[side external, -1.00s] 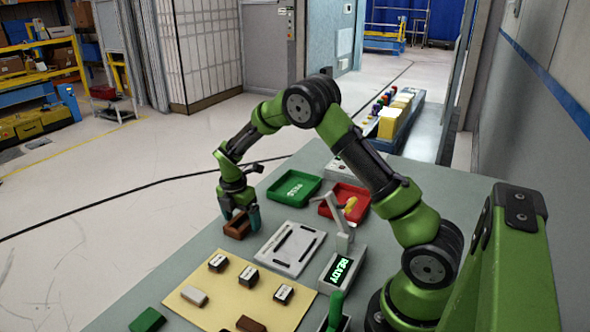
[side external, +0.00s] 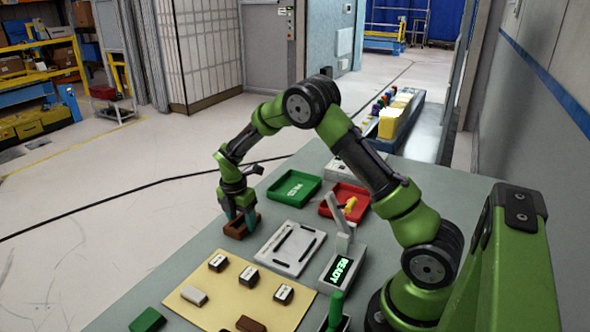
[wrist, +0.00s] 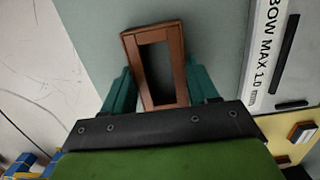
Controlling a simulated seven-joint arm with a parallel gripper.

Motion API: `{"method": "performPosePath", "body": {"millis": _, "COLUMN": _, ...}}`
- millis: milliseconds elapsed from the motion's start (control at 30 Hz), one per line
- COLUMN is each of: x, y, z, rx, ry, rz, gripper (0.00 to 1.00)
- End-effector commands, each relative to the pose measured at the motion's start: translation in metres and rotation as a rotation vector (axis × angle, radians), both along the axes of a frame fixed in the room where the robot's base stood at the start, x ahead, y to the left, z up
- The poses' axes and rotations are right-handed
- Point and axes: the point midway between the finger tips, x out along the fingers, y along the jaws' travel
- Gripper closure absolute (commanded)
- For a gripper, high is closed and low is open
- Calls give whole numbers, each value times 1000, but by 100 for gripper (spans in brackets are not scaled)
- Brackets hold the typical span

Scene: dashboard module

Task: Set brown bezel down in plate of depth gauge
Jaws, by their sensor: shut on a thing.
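The brown bezel (side external: 242,226) is a hollow rectangular frame. In the wrist view the bezel (wrist: 130,45) stands between my teal fingers, its opening showing. My gripper (wrist: 165,85) is shut on it, one finger at each long side. In the side view my gripper (side external: 238,215) points down and holds the bezel low near the table's far-left edge; whether it touches the table I cannot tell. The depth gauge's pale plate (side external: 274,263) with black bars lies just right of the bezel. The plate's printed edge (wrist: 262,70) shows at right in the wrist view. The gauge's display (side external: 342,270) reads READY.
A green tray (side external: 294,188) and a red tray (side external: 345,200) stand behind the plate. A yellow mat (side external: 225,300) in front carries several small blocks. A green block (side external: 147,320) lies at the front left. Grey table shows between bezel and plate.

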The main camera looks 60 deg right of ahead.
Motion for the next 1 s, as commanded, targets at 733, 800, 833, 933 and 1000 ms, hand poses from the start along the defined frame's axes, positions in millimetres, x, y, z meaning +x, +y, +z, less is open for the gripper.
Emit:
{"method": "performPosePath", "body": {"millis": 733, "x": -23, "y": 5, "z": 44, "rx": 1, "ry": 1, "rz": 0, "gripper": 71}}
{"method": "performPosePath", "body": {"millis": 800, "x": -39, "y": 9, "z": 45, "rx": 1, "ry": 1, "rz": 1, "gripper": 71}}
{"method": "performPosePath", "body": {"millis": 833, "x": -46, "y": 10, "z": 46, "rx": 1, "ry": 0, "rz": 1, "gripper": 71}}
{"method": "performPosePath", "body": {"millis": 933, "x": -72, "y": 16, "z": 48, "rx": 1, "ry": 0, "rz": 1, "gripper": 71}}
{"method": "performPosePath", "body": {"millis": 1000, "x": -90, "y": 19, "z": 50, "rx": 1, "ry": -1, "rz": 0, "gripper": 71}}
